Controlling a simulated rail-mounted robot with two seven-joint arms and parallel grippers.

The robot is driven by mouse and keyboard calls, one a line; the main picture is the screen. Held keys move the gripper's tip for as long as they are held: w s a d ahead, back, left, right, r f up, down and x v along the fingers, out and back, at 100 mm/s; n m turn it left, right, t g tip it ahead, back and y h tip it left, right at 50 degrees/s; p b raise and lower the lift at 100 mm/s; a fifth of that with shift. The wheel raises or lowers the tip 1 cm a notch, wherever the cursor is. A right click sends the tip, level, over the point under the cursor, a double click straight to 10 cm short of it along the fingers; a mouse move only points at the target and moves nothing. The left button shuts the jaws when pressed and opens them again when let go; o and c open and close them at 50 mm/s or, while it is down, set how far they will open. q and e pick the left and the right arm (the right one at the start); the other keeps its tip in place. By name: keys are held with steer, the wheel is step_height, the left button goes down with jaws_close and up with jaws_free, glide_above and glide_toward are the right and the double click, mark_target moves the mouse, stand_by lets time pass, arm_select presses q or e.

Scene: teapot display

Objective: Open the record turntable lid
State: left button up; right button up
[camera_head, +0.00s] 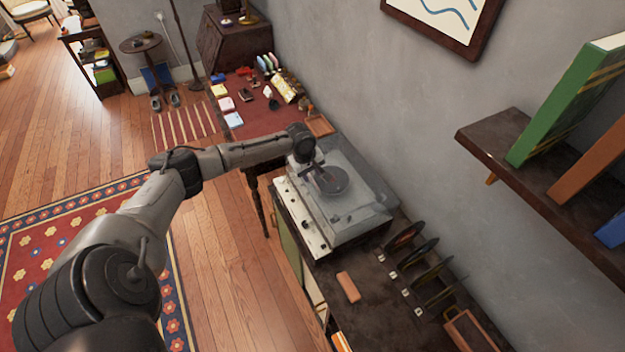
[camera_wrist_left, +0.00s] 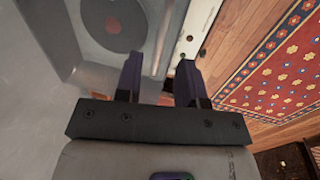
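The record turntable (camera_head: 317,240) stands on the dark cabinet against the wall, with a pale front strip of controls. Its clear grey lid (camera_head: 366,212) looks lowered over the round platter (camera_head: 328,180). The platter also shows through the lid in the left wrist view (camera_wrist_left: 108,22). My left gripper (camera_head: 322,180) is over the turntable in the head view. In the left wrist view its two dark fingers (camera_wrist_left: 158,80) are apart, near the lid's front edge. I cannot tell whether they touch the lid. My right gripper is in neither view.
Several upright records (camera_head: 405,237) and a reddish-brown block (camera_head: 348,287) are on the cabinet (camera_head: 375,300) to the right of the turntable. A wall shelf (camera_head: 530,185) with books juts out at the right. A red table (camera_head: 245,128) with small items stands beyond the turntable.

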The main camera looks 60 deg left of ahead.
mark_target(313, 182)
arm_select(q)
steer(key=shift+w+f, duration=0.2)
steer(key=shift+f, duration=0.75)
steer(key=shift+w+f, duration=0.15)
steer(key=shift+f, duration=0.8)
jaws_close()
